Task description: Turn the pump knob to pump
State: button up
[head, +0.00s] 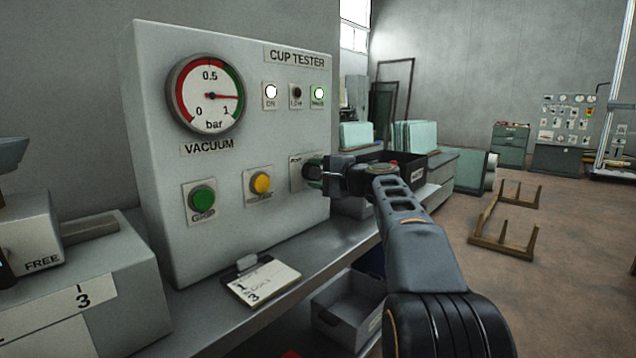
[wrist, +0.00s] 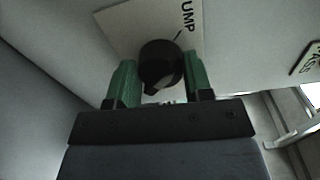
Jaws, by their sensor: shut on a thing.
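The pump knob is a round black knob (wrist: 160,66) on a pale label plate (wrist: 140,22) reading "UMP" in the wrist view. In the head view its plate (head: 298,170) sits at the lower right of the grey CUP TESTER panel (head: 155,150), and my gripper mostly hides the knob. My gripper (head: 318,174) has its green fingers on both sides of the knob and is shut on it, as the wrist view (wrist: 160,84) also shows. The vacuum gauge (head: 206,92) has its needle near 1.
A green button (head: 202,199) and a yellow button (head: 261,183) are left of the knob. Lamps (head: 271,91) sit above. A grey bin (head: 345,310) is under the bench.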

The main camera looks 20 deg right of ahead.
jog(key=shift+n+b, duration=0.4)
jog(key=shift+n, duration=0.1)
jog(key=o, duration=0.9)
jog(key=p+v, duration=0.1)
jog(key=v, duration=1.2)
jog(key=shift+s+d+r, duration=0.1)
jog(key=shift+s, duration=0.25)
